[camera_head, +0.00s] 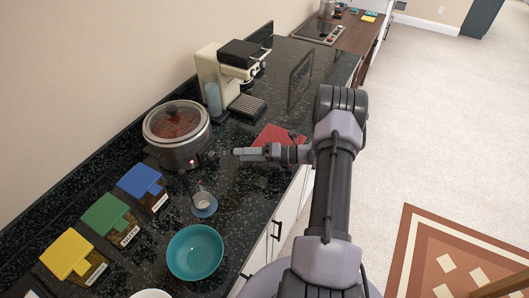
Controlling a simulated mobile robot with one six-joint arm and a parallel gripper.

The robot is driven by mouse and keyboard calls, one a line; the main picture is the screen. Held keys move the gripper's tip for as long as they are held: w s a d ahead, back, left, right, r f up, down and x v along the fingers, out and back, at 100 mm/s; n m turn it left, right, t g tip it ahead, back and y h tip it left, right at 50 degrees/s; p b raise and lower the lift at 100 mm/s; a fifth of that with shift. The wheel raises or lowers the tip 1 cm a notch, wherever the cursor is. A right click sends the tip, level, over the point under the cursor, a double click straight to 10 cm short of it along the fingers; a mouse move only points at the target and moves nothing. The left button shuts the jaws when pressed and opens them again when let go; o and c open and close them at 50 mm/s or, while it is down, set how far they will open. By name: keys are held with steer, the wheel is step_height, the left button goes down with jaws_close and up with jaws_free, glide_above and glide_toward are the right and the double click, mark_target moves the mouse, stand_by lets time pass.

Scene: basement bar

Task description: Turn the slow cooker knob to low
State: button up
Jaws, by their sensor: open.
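The slow cooker (178,152) is a round dark pot with a glass lid and reddish food inside. It stands on the dark counter against the wall. A small reddish light or mark shows low on its front, where I take the knob (192,162) to be; its setting is too small to read. My gripper (238,153) is open and empty, to the right of the cooker and apart from it. Its fingers point left, toward the cooker's front. The arm hides part of the counter's front edge.
A cream coffee machine (212,75) stands behind the cooker. Blue (139,180), green (104,214) and yellow (67,254) lidded containers line the wall. A small cup on a blue saucer (205,211) and a teal bowl (195,267) stand in front. A red item (273,135) lies behind my gripper.

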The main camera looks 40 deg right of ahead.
steer(key=v, duration=0.8)
steer(key=shift+s+d+p, duration=0.2)
steer(key=shift+p, duration=0.15)
steer(key=a+r+n+g+b, duration=0.2)
steer(key=a+r+n+g, duration=0.2)
steer(key=a+r+n, duration=0.35)
steer(key=a+r+n+g+b, duration=0.2)
steer(key=a+r+n+g, duration=0.2)
steer(key=a+n, duration=0.55)
steer(key=s+a+r+n+h+b, duration=0.2)
steer(key=s+a+n+h, duration=0.2)
steer(key=s+a+n, duration=0.3)
steer(key=s+a+r+n+t+h+b, duration=0.1)
steer(key=s+a+r+n+h+b, duration=0.1)
steer(key=s+a+n, duration=0.6)
steer(key=s+r+n+h, duration=0.1)
steer(key=s+n+h, duration=0.1)
steer(key=n, duration=0.2)
steer(key=shift+r+n+t+b, duration=0.2)
steer(key=shift+n+t+b, duration=0.1)
steer(key=shift+n+b, duration=0.1)
